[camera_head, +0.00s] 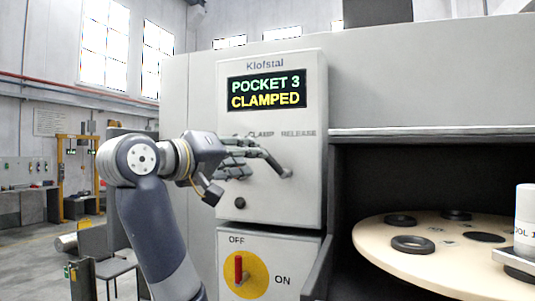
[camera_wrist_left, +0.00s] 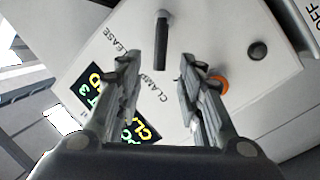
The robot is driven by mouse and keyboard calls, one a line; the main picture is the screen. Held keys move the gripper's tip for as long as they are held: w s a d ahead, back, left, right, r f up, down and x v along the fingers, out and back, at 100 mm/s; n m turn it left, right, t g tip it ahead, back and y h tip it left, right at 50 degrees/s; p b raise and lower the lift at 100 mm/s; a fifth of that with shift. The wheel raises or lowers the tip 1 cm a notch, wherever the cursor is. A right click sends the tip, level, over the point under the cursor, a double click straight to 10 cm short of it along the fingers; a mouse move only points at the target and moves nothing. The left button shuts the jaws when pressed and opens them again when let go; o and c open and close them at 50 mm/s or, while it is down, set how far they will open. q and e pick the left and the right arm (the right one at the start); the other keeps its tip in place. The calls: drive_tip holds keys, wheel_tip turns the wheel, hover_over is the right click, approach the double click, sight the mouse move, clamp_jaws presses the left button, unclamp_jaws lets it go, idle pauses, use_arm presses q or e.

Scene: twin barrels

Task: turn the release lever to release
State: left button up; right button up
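The release lever (camera_head: 277,163) is a short bar on the grey Klofstal panel (camera_head: 270,205), below the CLAMP and RELEASE labels. In the left wrist view the lever (camera_wrist_left: 161,40) shows a dark bar with a grey end, ahead of and between the fingertips. The display (camera_head: 266,89) reads POCKET 3 CLAMPED. My left gripper (camera_head: 243,157) is at the panel beside the lever's left end. In the left wrist view my left gripper (camera_wrist_left: 158,62) is open, with nothing between its fingers. Exact contact cannot be told. My right gripper is not in view.
A round black knob (camera_head: 239,203) sits below the lever. A red switch (camera_head: 239,269) on a yellow disc, marked OFF and ON, is lower down. At right, a round turntable (camera_head: 383,253) with black rings and a white holder (camera_head: 525,217) stands in a dark recess.

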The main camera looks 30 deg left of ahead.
sight(275, 162)
use_arm(q)
drive_tip(key=shift+w+d+p, duration=0.15)
drive_tip(key=shift+w+p, duration=1.2)
drive_tip(key=shift+w, duration=2.65)
drive_tip(key=shift+c, duration=0.6)
clamp_jaws()
